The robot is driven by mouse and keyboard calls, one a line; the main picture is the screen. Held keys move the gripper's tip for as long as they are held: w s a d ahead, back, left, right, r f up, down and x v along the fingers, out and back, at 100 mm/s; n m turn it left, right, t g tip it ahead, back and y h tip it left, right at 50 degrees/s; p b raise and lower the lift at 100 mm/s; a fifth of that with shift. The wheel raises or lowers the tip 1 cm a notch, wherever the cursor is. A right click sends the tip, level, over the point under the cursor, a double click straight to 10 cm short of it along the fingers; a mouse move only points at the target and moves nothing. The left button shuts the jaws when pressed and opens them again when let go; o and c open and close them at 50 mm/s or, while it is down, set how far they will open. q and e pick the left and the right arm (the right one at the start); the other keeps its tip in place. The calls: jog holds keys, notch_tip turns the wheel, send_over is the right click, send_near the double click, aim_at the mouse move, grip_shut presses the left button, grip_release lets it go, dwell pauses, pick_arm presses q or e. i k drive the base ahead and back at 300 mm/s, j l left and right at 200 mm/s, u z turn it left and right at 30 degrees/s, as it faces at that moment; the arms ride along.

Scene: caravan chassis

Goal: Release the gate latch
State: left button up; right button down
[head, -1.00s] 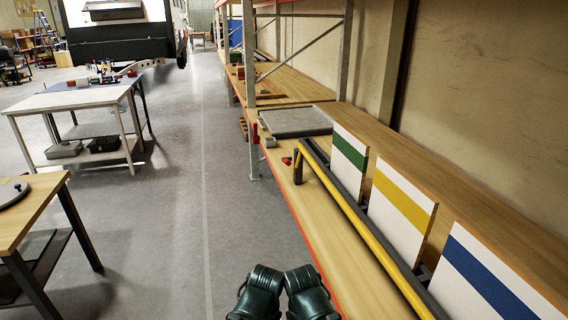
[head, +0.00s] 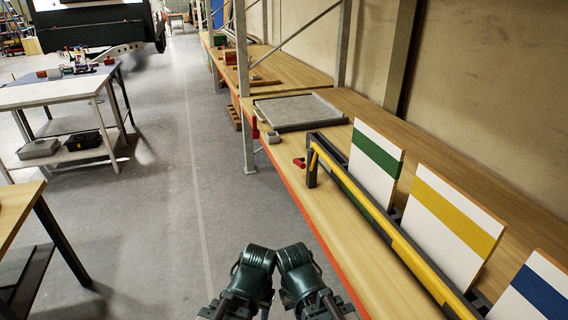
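The gate is a long yellow bar (head: 385,229) on a dark frame, running along the front of the wooden shelf. A dark post (head: 311,165) stands at its far end. A small red part (head: 299,163), perhaps the latch, sits beside that post at the shelf's front edge; its exact shape is too small to tell. White panels with a green stripe (head: 376,156), a yellow stripe (head: 457,214) and a blue stripe (head: 541,292) stand behind the bar. My two dark green arms show at the bottom middle, well short of the red part. My gripper fingers are not visible.
A grey tray (head: 298,111) lies on the shelf (head: 345,251) beyond the gate. A rack upright (head: 247,130) stands at the shelf's front. A wooden table (head: 20,205) and a white table (head: 60,96) are at left. The grey floor aisle between is clear.

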aim_at(299, 162)
jog(key=i+j, duration=0.6)
jog(key=i+j+z, duration=0.1)
jog(key=i+j, duration=0.55)
jog(key=j, duration=0.1)
